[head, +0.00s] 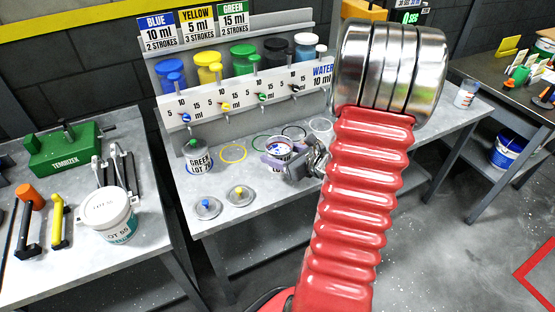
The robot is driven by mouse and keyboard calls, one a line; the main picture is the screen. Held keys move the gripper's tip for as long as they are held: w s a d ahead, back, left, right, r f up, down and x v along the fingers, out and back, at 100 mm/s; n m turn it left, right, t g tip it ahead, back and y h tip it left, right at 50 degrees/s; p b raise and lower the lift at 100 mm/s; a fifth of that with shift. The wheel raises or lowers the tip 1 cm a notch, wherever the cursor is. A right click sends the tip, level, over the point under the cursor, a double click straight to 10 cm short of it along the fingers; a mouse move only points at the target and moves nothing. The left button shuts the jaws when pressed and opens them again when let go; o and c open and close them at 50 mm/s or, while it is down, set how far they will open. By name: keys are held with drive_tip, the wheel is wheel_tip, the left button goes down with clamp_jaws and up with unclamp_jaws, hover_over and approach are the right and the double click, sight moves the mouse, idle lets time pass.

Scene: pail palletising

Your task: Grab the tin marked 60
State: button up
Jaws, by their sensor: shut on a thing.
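A small open tin (279,168) with a white label stands on the grey dispenser bench, right of centre under the nozzles. Its label is mostly hidden and too small to read. My gripper (282,158) reaches in from the right, its purple pads at the tin's upper side, shut on it. I cannot tell whether the tin is lifted. Another tin (198,160), labelled GREEN LOT with an unclear number, stands at the left of the bench. My red arm covers part of the bench's right side.
Two lids (207,208) with blue and yellow knobs lie at the bench front. A yellow ring (233,153) marks the bench. A white lidded pail (108,215), a green Tembrizek machine (66,148) and tools stand on the left table. A clear cup (320,129) stands behind.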

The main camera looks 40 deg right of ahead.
sight(271, 143)
drive_tip(key=shift+r, duration=1.6)
